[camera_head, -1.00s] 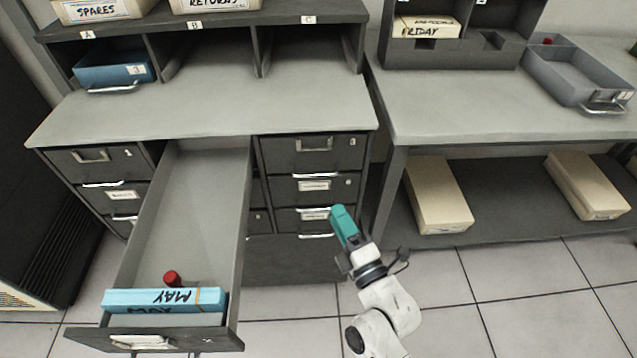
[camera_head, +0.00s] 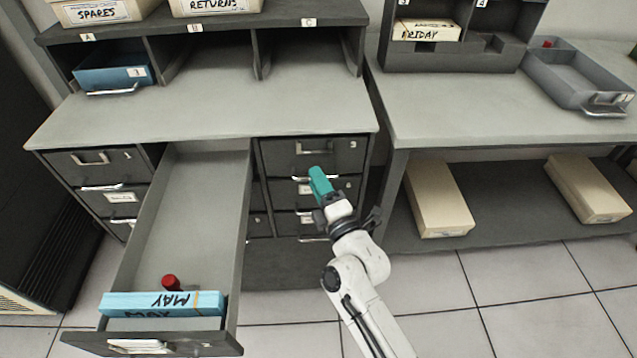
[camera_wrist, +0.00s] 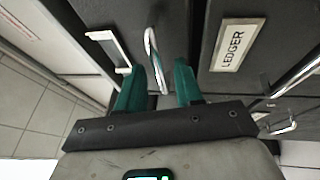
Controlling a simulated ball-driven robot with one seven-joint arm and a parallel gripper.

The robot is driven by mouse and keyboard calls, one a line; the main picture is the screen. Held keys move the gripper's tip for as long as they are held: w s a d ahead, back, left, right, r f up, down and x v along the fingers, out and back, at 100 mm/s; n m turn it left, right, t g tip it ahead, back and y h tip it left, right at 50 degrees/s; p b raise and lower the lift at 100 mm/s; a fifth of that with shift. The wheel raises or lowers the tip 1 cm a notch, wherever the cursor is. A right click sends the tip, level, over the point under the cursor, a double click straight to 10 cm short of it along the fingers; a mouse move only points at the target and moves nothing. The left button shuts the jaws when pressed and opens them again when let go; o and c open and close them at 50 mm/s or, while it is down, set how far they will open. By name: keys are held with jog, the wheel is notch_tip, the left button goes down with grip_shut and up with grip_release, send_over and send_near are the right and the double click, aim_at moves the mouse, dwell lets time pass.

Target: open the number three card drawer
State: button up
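The number three drawer (camera_head: 290,156) is the top right drawer of the dark cabinet, marked 3, and it is shut flush. Its metal pull handle (camera_head: 300,178) runs along its lower edge, partly hidden by my gripper. My gripper (camera_head: 316,172) has teal fingers and is right in front of this handle. In the wrist view the handle (camera_wrist: 151,48) lies between the fingertips of my gripper (camera_wrist: 160,66), which are apart. Whether either finger touches the handle is unclear. An empty label holder (camera_wrist: 104,38) is beside the handle in the wrist view.
The middle drawer (camera_head: 190,220) stands pulled far out, holding blue MAY cards (camera_head: 160,303) and a red object (camera_head: 171,283). A drawer labelled LEDGER (camera_wrist: 236,46) adjoins drawer three. A side table (camera_head: 470,110) stands to the right, with boxes on its lower shelf.

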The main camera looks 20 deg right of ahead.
grip_shut()
dwell(1.4)
